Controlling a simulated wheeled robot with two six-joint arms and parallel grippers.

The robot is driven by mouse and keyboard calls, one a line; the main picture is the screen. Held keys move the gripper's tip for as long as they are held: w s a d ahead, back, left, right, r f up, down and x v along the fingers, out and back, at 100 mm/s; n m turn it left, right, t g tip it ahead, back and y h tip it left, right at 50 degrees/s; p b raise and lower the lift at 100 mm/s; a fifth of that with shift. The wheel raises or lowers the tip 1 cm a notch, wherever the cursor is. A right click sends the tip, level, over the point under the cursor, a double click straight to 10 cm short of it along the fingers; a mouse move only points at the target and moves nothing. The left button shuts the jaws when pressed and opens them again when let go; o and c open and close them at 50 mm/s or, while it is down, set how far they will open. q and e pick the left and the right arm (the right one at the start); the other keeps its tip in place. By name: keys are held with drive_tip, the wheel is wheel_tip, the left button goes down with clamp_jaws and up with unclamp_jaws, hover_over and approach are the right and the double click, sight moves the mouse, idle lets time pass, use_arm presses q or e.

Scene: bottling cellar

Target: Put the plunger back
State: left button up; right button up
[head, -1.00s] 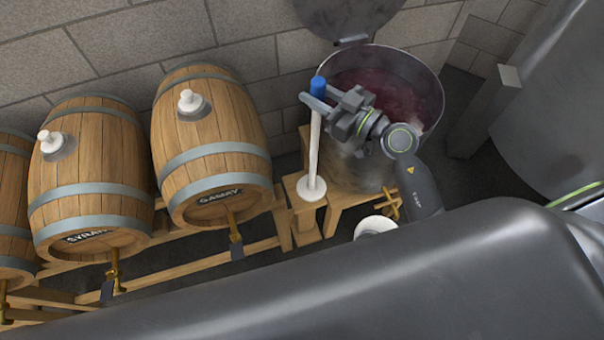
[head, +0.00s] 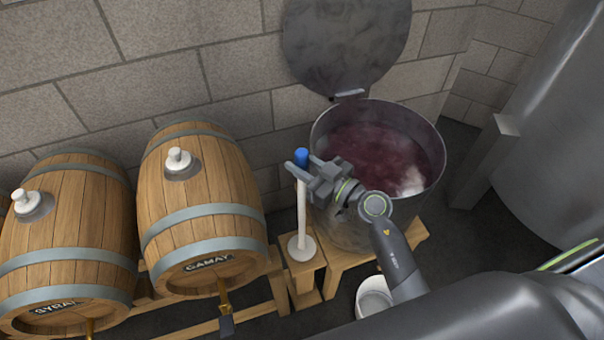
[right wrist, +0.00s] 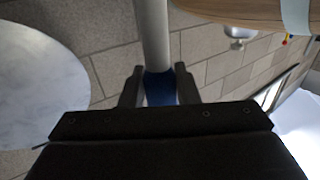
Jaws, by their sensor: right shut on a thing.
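The plunger (head: 301,217) has a white shaft, a blue grip at its top and a round white disc at its foot. It is upright, its disc at the small wooden stand (head: 304,266) left of the vat; I cannot tell whether it touches the stand's top. My right gripper (head: 303,168) is shut on the plunger's blue grip, which also shows between the fingers in the right wrist view (right wrist: 160,88). The open steel vat (head: 436,150) holds dark red must, and its round lid (head: 345,40) is raised against the wall. My left gripper is not in view.
Wooden barrels labelled Gamay (head: 203,215) and Syrah (head: 70,240) lie on a rack at left. A white bucket (head: 372,298) stands on the floor below my right arm. A large steel tank (head: 550,140) rises at right.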

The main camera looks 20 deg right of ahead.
drive_tip(key=shift+f, duration=0.7)
drive_tip(key=o, duration=1)
drive_tip(key=shift+o, duration=0.2)
drive_tip(key=shift+s, duration=0.1)
drive_tip(key=b+v, duration=0.1)
drive_tip(key=v, duration=1.1)
